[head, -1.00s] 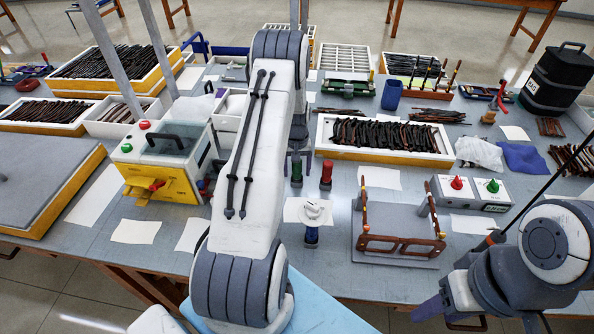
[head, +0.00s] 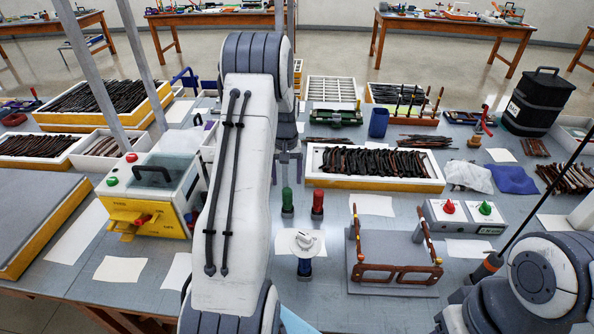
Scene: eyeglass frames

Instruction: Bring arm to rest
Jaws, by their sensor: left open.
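My left arm reaches forward up the middle of the head view. Its gripper (head: 287,166) shows small beyond the forearm, open and empty, above the bench behind the green and red posts. The forearm hides part of it. A brown eyeglass frame (head: 398,268) stands at the front of a grey plate (head: 385,240), its temples pointing back. No gripper touches it. My right arm is at the lower right edge, and its gripper is not visible.
A white tray of dark frames (head: 390,183) lies behind the plate. A button box (head: 460,228) is right of it. The green post (head: 287,198), red post (head: 318,200) and a white-topped knob (head: 305,243) stand near the left arm. A yellow-white machine (head: 150,200) is at left.

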